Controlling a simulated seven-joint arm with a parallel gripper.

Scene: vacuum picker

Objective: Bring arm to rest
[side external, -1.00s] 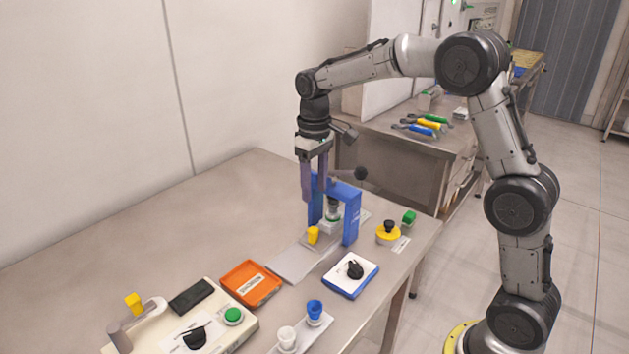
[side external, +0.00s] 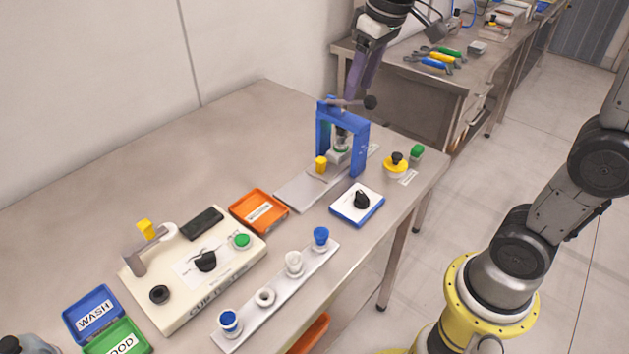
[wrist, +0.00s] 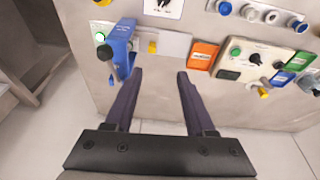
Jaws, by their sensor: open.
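My gripper (side external: 359,88) is above the blue press frame (side external: 324,128), with its purple fingers pointing down. In the wrist view both fingers of my gripper (wrist: 160,73) are spread apart with nothing between them. The gripper is open and empty. The press frame also shows in the wrist view (wrist: 121,48), to the left of the fingers. Its lever (side external: 350,103) ends in a dark knob.
The table holds a cream control box (side external: 180,300), an orange tray (side external: 245,222), a white cup rail (side external: 275,300), a blue-edged dial box (side external: 372,215) and a yellow-based black button (side external: 396,172). The table's back left is clear. A bench with tools (side external: 436,60) stands behind.

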